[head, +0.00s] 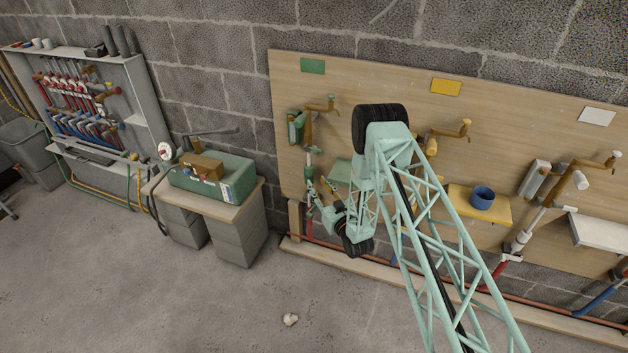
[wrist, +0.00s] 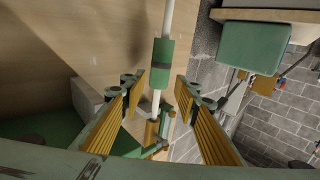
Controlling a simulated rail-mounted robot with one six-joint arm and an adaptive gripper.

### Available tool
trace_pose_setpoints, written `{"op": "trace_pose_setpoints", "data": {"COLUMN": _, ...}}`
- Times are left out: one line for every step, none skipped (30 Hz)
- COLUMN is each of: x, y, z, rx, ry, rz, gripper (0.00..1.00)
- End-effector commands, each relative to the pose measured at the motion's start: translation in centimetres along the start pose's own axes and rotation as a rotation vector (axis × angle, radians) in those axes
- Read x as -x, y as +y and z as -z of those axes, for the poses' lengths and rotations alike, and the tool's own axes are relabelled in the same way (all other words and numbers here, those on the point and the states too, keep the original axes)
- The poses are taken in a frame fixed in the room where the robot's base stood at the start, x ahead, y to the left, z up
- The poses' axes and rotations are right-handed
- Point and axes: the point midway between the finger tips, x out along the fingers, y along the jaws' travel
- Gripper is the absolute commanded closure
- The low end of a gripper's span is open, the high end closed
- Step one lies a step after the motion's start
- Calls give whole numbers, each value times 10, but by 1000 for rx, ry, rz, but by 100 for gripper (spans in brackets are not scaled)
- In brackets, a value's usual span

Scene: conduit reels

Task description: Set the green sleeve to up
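The green sleeve (wrist: 161,65) is a short green cylinder around a thin white pipe (wrist: 168,18) in the wrist view. In the head view the sleeve (head: 309,172) looks small, on the pipe below the leftmost brass tap, under a green card (head: 312,66). My gripper (wrist: 161,86) is open, its two ribbed orange fingers on either side of the pipe line in the picture. The sleeve shows between and beyond the fingertips, with a gap on each side. In the head view my gripper (head: 320,192) is close to the sleeve; contact cannot be made out.
A brass fitting (wrist: 150,133) shows between the fingers. A yellow shelf (head: 500,207) with a blue mug (head: 482,197) and a white sleeve (head: 520,238) are to the right. A green case (head: 212,180) stands on a bench at left. The floor in front is mostly clear.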

Motion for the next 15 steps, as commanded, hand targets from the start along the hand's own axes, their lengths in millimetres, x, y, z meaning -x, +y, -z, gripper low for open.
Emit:
{"op": "trace_pose_setpoints", "data": {"x": 6, "y": 0, "z": 0, "rx": -1, "ry": -1, "rz": 0, "gripper": 71}}
{"op": "trace_pose_setpoints", "data": {"x": 10, "y": 0, "z": 0, "rx": -1, "ry": -1, "rz": 0, "gripper": 71}}
{"op": "trace_pose_setpoints", "data": {"x": 14, "y": 0, "z": -1, "rx": -1, "ry": -2, "rz": 0, "gripper": 71}}
{"op": "trace_pose_setpoints", "data": {"x": 17, "y": 0, "z": 0, "rx": 0, "ry": -1, "rz": 0, "gripper": 71}}
{"op": "trace_pose_setpoints", "data": {"x": 19, "y": 0, "z": 0, "rx": 0, "ry": 0, "rz": 0, "gripper": 71}}
{"op": "trace_pose_setpoints", "data": {"x": 22, "y": 0, "z": 0, "rx": 0, "ry": 0, "rz": 0, "gripper": 71}}
{"op": "trace_pose_setpoints", "data": {"x": 24, "y": 0, "z": 0, "rx": 1, "ry": 0, "rz": 0, "gripper": 71}}
{"op": "trace_pose_setpoints", "data": {"x": 26, "y": 0, "z": 0, "rx": 1, "ry": -1, "rz": -1, "gripper": 71}}
{"op": "trace_pose_setpoints", "data": {"x": 28, "y": 0, "z": 0, "rx": 1, "ry": -1, "rz": -1, "gripper": 71}}
{"op": "trace_pose_setpoints", "data": {"x": 29, "y": 0, "z": 0, "rx": 0, "ry": -1, "rz": -1, "gripper": 71}}
{"op": "trace_pose_setpoints", "data": {"x": 30, "y": 0, "z": 0, "rx": 0, "ry": -1, "rz": -1, "gripper": 71}}
{"op": "trace_pose_setpoints", "data": {"x": 30, "y": 0, "z": 0, "rx": 0, "ry": 0, "rz": -1, "gripper": 71}}
{"op": "trace_pose_setpoints", "data": {"x": 31, "y": 0, "z": 0, "rx": 0, "ry": 0, "rz": -1, "gripper": 71}}
{"op": "trace_pose_setpoints", "data": {"x": 31, "y": 0, "z": 0, "rx": 0, "ry": 0, "rz": -1, "gripper": 71}}
{"op": "trace_pose_setpoints", "data": {"x": 31, "y": 0, "z": 0, "rx": 0, "ry": 0, "rz": -1, "gripper": 71}}
